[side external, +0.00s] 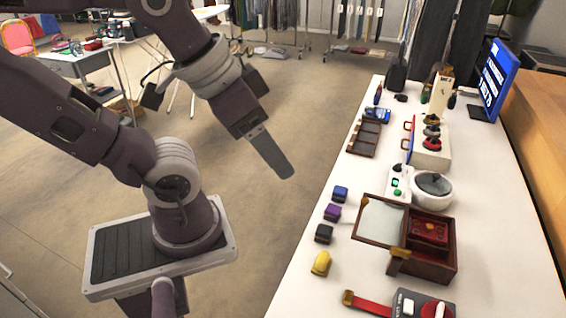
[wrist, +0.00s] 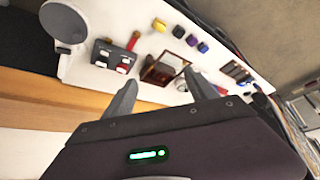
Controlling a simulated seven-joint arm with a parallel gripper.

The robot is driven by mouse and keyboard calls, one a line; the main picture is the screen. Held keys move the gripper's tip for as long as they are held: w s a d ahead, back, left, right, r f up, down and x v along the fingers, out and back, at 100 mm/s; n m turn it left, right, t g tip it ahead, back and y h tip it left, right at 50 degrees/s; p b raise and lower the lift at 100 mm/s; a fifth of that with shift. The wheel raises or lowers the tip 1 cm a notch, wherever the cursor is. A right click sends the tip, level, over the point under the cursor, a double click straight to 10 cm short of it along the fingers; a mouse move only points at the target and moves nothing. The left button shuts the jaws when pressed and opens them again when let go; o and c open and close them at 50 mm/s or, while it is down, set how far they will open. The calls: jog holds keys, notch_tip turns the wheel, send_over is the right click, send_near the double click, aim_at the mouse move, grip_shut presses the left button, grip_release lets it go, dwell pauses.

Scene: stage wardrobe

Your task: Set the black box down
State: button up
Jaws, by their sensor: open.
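The small black box (side external: 323,233) sits on the white table, near its left edge, between a purple box (side external: 332,212) and a yellow one (side external: 321,263). The black box also shows in the wrist view (wrist: 178,31), near the top. My gripper (side external: 284,172) hangs in the air left of the table, well apart from the black box. In the wrist view its two fingers (wrist: 163,90) stand apart with nothing held between them.
A blue box (side external: 340,193) stands behind the purple one. An open brown case (side external: 446,262) with a raised lid stands right of the small boxes. A red-strapped device (side external: 425,306) is at the front, a round white dish (side external: 447,199) behind. A blue screen (side external: 495,82) stands far right.

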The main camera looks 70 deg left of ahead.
jog(key=shift+w, duration=0.1)
jog(key=m+g+h, duration=0.2)
jog(key=m+h, duration=0.1)
jog(key=m, duration=0.6)
send_over(324, 229)
jog(key=s, duration=0.2)
jog(key=f, duration=3.2)
jog(key=shift+w+a+f, duration=0.2)
jog(key=shift+a, duration=0.15)
jog(key=x, duration=0.6)
jog(key=shift+a+f, duration=0.25)
grip_shut()
